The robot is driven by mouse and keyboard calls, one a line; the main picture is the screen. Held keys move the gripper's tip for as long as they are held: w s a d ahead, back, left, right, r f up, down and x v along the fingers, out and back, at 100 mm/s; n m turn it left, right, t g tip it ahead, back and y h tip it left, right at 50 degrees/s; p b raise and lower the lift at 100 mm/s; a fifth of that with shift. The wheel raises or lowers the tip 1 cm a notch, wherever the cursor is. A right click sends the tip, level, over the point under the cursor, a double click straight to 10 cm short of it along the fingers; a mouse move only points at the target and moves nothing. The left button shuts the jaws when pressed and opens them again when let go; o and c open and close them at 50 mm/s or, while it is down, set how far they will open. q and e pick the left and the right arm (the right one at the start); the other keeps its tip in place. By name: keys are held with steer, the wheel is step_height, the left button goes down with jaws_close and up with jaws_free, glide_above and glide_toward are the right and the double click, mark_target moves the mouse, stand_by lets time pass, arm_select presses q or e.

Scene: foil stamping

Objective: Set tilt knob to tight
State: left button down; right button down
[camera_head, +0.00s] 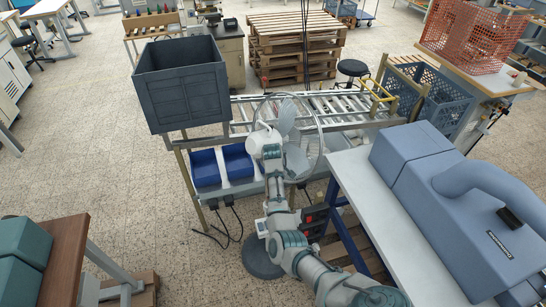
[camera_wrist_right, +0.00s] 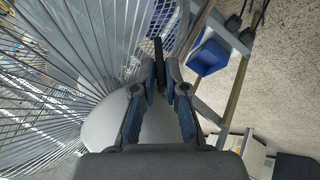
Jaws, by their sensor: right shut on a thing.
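A pedestal fan with a round wire cage (camera_head: 319,122) stands in front of the conveyor. Its dark round base (camera_head: 257,262) is on the floor. My right arm reaches up in front of it and hides part of the stand and motor housing. In the right wrist view the cage (camera_wrist_right: 85,45) and the pale rounded housing (camera_wrist_right: 102,124) are close beside my fingers. My right gripper (camera_wrist_right: 160,75) is shut on a thin dark piece, seemingly the tilt knob (camera_wrist_right: 158,52). The knob's setting cannot be read. My left gripper is not in view.
A dark grey crate (camera_head: 182,92) and blue bins (camera_head: 205,168) stand left of the fan. A roller conveyor (camera_head: 345,104) runs behind it. A table with a large blue-grey machine (camera_head: 425,180) is close on the right.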

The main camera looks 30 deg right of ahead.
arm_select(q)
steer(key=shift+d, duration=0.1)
arm_select(e)
steer(key=shift+s+d+f+g+y, duration=0.3)
steer(key=shift+s+f+g+y, duration=0.1)
steer(key=shift+f+y, duration=0.25)
steer(key=shift+y, duration=0.25)
steer(key=c, duration=1.3)
jaws_free()
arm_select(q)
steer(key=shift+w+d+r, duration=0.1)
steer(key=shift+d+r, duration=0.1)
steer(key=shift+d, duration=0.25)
arm_select(e)
steer(key=shift+o, duration=0.2)
steer(key=shift+w+d, duration=0.4)
steer(key=shift+w, duration=0.05)
steer(key=shift+a, duration=0.1)
